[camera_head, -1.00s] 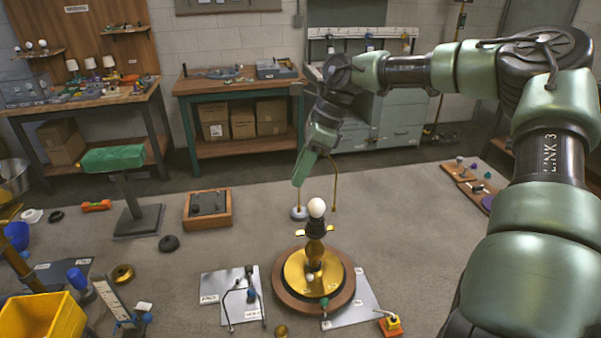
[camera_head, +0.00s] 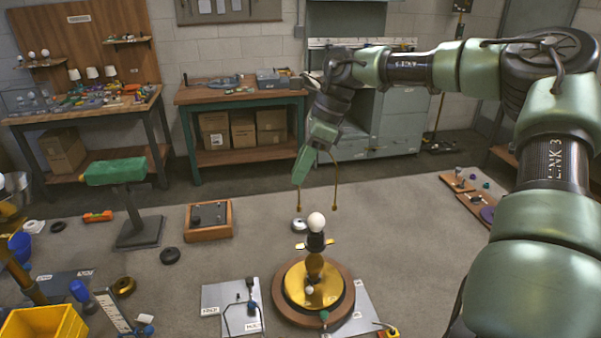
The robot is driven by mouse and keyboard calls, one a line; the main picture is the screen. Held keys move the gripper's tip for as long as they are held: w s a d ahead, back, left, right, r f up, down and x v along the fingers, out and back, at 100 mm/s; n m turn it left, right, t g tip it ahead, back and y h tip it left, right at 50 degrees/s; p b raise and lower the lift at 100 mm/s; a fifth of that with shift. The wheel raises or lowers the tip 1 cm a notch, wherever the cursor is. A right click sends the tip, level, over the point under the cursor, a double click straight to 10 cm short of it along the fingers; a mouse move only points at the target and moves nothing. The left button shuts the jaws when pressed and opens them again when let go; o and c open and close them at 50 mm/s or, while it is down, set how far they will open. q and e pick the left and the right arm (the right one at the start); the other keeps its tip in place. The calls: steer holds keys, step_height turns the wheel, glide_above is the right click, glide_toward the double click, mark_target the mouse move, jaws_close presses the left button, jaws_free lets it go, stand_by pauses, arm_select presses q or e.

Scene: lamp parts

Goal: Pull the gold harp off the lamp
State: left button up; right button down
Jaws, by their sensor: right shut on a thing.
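The lamp (camera_head: 316,268) stands upright on a round wooden base with a gold disc. It has a gold stem, a dark socket, a white bulb (camera_head: 316,222) on top and small gold side arms (camera_head: 302,246) below the socket. My right gripper (camera_head: 303,166) has green fingers and is shut on the gold harp (camera_head: 335,190), above and behind the bulb in the picture. The harp's two legs hang down, and their lower ends show apart from the side arms. The fingers hide part of the harp's top.
Grey plates with dark wire parts (camera_head: 240,312) lie left of the lamp. A wooden box (camera_head: 208,220), a green-topped stand (camera_head: 140,232) and a yellow bin (camera_head: 45,324) are farther left. A board with small parts (camera_head: 462,183) lies at right. The grey surface between is mostly clear.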

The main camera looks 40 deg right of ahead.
steer(key=shift+r, duration=0.1)
stand_by(0.6)
steer(key=shift+r, duration=0.15)
steer(key=shift+r+p, duration=0.65)
steer(key=shift+r, duration=1)
